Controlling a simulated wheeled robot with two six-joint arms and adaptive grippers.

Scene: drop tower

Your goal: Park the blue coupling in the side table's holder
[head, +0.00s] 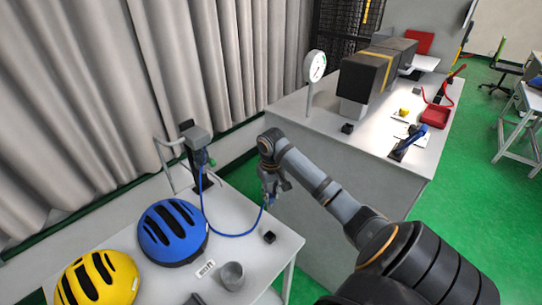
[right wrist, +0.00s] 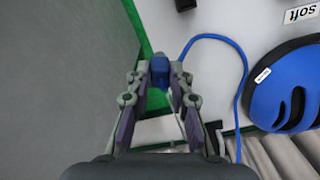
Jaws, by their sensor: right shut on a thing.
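My right gripper (head: 274,188) is shut on the blue coupling (head: 268,201) and holds it in the air by the right edge of the white side table (head: 240,205). In the right wrist view the blue coupling (right wrist: 160,69) sits between the two fingertips of the right gripper (right wrist: 158,78). A blue hose (head: 226,234) loops from the coupling to a post with a grey head (head: 196,138) on the side table. A small black block (head: 269,237), perhaps the holder, stands near the table's right corner, apart from the coupling. My left gripper is out of view.
A blue helmet (head: 172,232), a yellow helmet (head: 97,280), a grey cup (head: 232,276) and a "soft" label (head: 205,268) are on the side table. A large grey bench (head: 330,150) with a dial gauge (head: 316,66) stands close on the right. Grey curtains hang behind.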

